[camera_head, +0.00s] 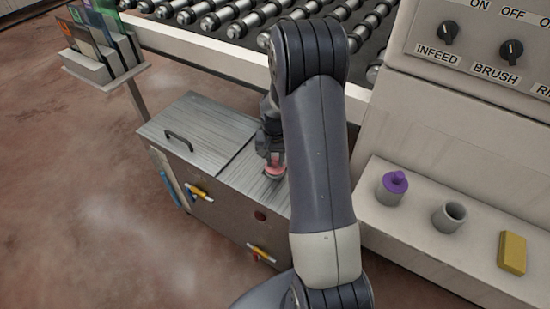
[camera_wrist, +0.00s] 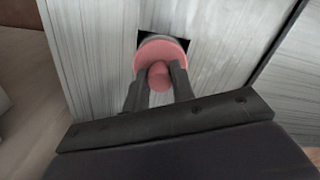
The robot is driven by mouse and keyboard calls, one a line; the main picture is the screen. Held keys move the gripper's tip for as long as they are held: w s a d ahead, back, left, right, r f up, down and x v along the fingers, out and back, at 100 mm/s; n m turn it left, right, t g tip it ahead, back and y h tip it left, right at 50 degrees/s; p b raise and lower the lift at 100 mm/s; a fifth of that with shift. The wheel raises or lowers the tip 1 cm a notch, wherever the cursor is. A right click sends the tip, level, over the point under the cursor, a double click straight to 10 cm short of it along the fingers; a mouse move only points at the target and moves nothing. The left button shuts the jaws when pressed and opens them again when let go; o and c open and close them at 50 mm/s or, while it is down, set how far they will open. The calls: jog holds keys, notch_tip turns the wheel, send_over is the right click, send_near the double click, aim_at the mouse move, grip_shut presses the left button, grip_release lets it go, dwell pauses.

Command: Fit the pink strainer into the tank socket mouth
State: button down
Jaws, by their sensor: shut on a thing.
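The pink strainer (camera_head: 274,168) is at my gripper (camera_head: 271,157), just over the top of the grey metal tank (camera_head: 222,129). In the wrist view the strainer (camera_wrist: 161,54) shows as a pink disc with a round knob, and the two fingers of my gripper (camera_wrist: 160,80) are shut on the knob. Behind the disc, a dark square opening (camera_wrist: 149,39) in the tank top shows at its upper edge, with a grey rim partly seen. The disc covers most of the opening. I cannot tell how deep the strainer sits in the socket mouth.
The tank lid has a dark handle (camera_head: 179,141). Yellow-handled valves (camera_head: 201,193) are on the tank front. A roller conveyor (camera_head: 215,22) runs behind. A ledge at right holds a purple-topped part (camera_head: 394,185), a grey cup (camera_head: 450,216) and a yellow block (camera_head: 512,253).

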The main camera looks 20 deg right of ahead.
jog(key=shift+f+b, duration=0.45)
jog(key=shift+f, duration=0.25)
jog(key=c, duration=1.1)
grip_release()
notch_tip(320, 180, up, 11)
jog(key=shift+f+p, duration=0.1)
jog(key=shift+p, duration=0.5)
notch_tip(320, 180, down, 10)
jog(key=shift+f+b, duration=0.25)
jog(key=shift+b, duration=0.35)
jog(key=shift+r+p, duration=0.45)
